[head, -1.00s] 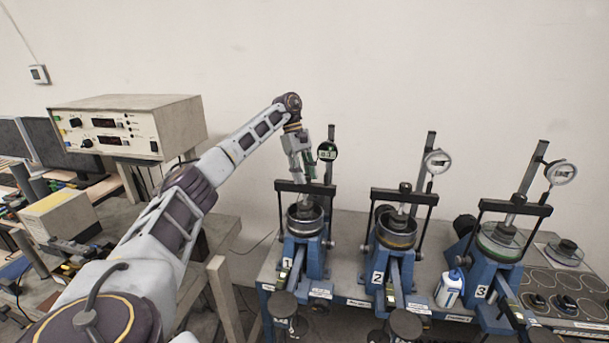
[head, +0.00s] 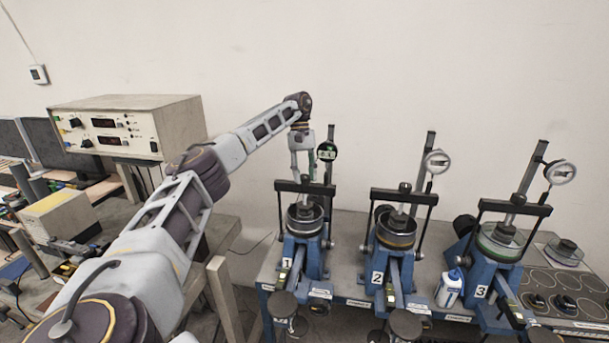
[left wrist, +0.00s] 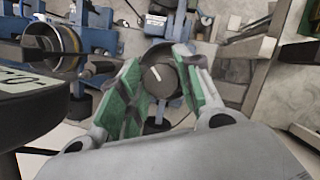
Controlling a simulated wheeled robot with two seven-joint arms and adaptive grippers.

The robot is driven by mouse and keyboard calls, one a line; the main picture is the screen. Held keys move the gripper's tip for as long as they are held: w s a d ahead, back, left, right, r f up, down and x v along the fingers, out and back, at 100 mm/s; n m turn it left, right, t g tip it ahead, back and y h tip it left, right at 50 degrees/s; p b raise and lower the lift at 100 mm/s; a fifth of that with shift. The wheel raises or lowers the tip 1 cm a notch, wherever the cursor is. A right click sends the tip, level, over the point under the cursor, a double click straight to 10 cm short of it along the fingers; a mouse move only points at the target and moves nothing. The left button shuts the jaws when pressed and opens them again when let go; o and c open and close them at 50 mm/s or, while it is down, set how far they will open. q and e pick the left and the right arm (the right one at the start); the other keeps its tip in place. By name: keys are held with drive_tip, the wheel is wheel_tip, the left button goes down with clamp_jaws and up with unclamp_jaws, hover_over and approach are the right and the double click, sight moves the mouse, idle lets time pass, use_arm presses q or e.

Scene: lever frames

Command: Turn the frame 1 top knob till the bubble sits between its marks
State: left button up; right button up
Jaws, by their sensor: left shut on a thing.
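Frame 1 (head: 306,256) is a blue lever frame with a black crossbar, left of two similar frames in the head view. My right gripper is not in view.
A digital gauge (head: 327,151) on an upright post stands close right of my left gripper. Frame 2 (head: 392,262) and frame 3 (head: 492,268) stand to the right, with a white bottle (head: 449,289) between them. A control box (head: 128,125) stands at left.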

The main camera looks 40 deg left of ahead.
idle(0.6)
use_arm(q)
drive_tip(key=o, duration=1)
drive_tip(key=shift+o, duration=0.2)
drive_tip(key=shift+n+t, duration=0.3)
drive_tip(key=shift+n, duration=0.9)
drive_tip(key=shift+n+t+h, duration=0.3)
drive_tip(key=shift+n+t, duration=0.4)
drive_tip(key=shift+n, duration=1)
drive_tip(key=shift+s+n+t, duration=0.1)
drive_tip(key=shift+n+t, duration=0.5)
drive_tip(key=shift+n, duration=1)
drive_tip(key=shift+n+t, duration=0.6)
drive_tip(key=shift+n, duration=1)
drive_tip(key=shift+f+n+t+y+b, duration=0.1)
drive_tip(key=shift+n+t+y+b, duration=0.3)
drive_tip(key=shift+n, duration=0.55)
drive_tip(key=shift+n+t+y+b, duration=0.15)
drive_tip(key=shift+n+b, duration=0.3)
drive_tip(key=shift+n, duration=0.5)
drive_tip(key=shift+n+t+y+b, duration=0.4)
drive_tip(key=shift+n+b, duration=0.4)
drive_tip(key=shift+n, duration=0.5)
drive_tip(key=shift+n+t+y+b, duration=0.15)
drive_tip(key=shift+n+y+b, duration=0.45)
drive_tip(key=shift+n, duration=0.7)
